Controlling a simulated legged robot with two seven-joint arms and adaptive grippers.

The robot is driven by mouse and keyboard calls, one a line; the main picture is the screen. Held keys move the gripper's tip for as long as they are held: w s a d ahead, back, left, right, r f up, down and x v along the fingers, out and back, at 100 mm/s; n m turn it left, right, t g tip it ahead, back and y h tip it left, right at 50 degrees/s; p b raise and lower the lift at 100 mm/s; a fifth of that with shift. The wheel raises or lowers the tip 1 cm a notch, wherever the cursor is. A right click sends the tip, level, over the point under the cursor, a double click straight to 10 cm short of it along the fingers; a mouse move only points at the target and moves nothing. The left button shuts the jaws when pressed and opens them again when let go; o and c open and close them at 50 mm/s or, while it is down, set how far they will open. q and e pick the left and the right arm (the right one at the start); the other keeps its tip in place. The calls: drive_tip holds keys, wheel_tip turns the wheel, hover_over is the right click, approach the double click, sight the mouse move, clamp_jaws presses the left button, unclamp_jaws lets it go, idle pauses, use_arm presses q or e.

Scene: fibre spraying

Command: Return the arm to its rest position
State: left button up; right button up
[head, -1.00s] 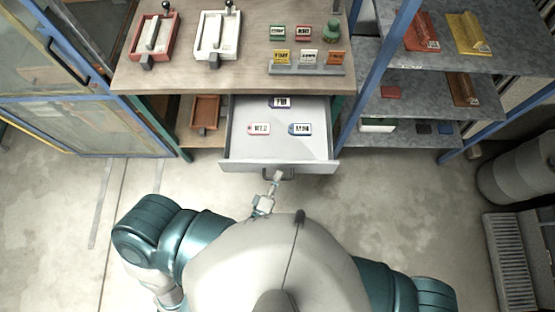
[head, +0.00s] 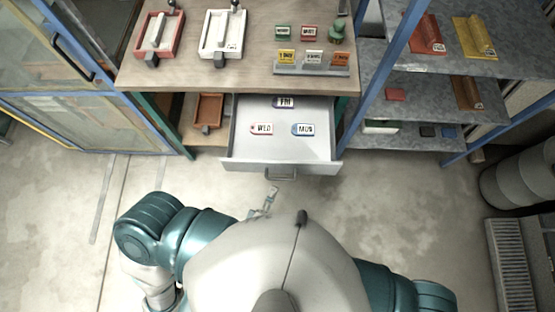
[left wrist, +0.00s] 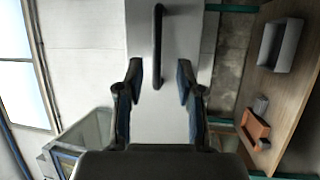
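My left gripper (head: 272,192) is in front of the open drawer (head: 235,146), a little short of its handle (head: 281,174) in the head view. In the left wrist view the gripper's two fingers (left wrist: 161,85) are spread apart with nothing between them. The drawer holds labelled tags: WED (head: 262,129), one reading like MON (head: 303,130), and FRI (head: 284,103). My right gripper is out of view.
A wooden workbench (head: 190,75) carries red and white trays and small labelled blocks. A blue-framed shelf (head: 420,90) stands at right, a glass-doored cabinet (head: 70,120) at left. A grey cylinder (head: 520,182) is on the far right. The floor before the drawer is clear.

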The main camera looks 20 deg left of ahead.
use_arm(q)
drive_tip(key=shift+s+a+f, duration=0.15)
drive_tip(key=shift+s, duration=0.7)
